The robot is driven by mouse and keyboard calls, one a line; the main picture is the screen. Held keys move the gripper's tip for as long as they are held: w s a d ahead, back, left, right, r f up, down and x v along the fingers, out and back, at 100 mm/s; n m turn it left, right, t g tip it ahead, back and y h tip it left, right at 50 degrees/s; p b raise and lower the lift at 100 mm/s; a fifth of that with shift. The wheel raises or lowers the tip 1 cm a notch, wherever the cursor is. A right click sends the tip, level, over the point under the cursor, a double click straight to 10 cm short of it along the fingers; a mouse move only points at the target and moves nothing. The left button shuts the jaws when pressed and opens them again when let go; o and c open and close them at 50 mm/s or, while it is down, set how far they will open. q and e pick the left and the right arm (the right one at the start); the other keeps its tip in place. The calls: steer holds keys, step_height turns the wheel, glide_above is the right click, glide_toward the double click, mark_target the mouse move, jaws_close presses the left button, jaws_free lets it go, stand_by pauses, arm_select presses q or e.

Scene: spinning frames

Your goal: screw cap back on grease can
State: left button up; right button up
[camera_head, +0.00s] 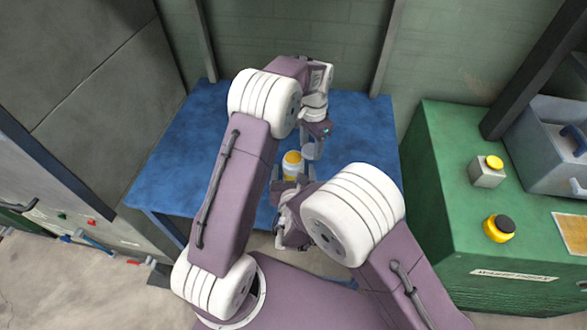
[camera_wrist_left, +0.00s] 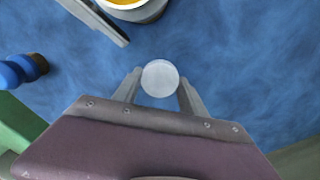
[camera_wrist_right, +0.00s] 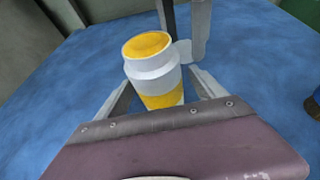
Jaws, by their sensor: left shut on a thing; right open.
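The grease can (camera_head: 292,168) stands upright on the blue table, pale with a yellow lower band. Its open top is yellow, as the right wrist view (camera_wrist_right: 151,74) shows. My left gripper (camera_head: 312,148) is shut on a round, pale grey cap (camera_wrist_left: 160,78), which it holds beside the can, apart from its mouth. The cap also shows behind the can in the right wrist view (camera_wrist_right: 184,52). My right gripper (camera_wrist_right: 158,90) is open, with a finger on each side of the can. In the head view my arms hide part of the can and right gripper.
The blue table (camera_head: 180,150) has clear room around the can. A small blue and brown object (camera_wrist_left: 22,70) shows at the left in the left wrist view. A green cabinet (camera_head: 440,190) with yellow and black buttons stands at the right. A wall closes the back.

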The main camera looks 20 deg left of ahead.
mark_target(293, 167)
stand_by(0.3)
jaws_close()
steer(key=shift+a, duration=0.1)
steer(key=shift+r, duration=0.1)
arm_select(q)
steer(key=shift+r, duration=0.15)
arm_select(e)
steer(key=shift+w+r, duration=0.1)
steer(key=shift+r, duration=0.5)
arm_select(q)
steer(key=shift+r+p, duration=0.2)
steer(key=shift+p, duration=0.1)
arm_select(e)
step_height(293, 167, up, 3)
steer(key=shift+f, duration=0.1)
arm_select(q)
steer(key=shift+f, duration=0.2)
arm_select(e)
steer(key=s+d+r, duration=0.1)
steer(key=d+r, duration=0.6)
steer(key=d, duration=0.4)
steer(key=shift+d, duration=0.35)
steer(key=shift+s, duration=0.1)
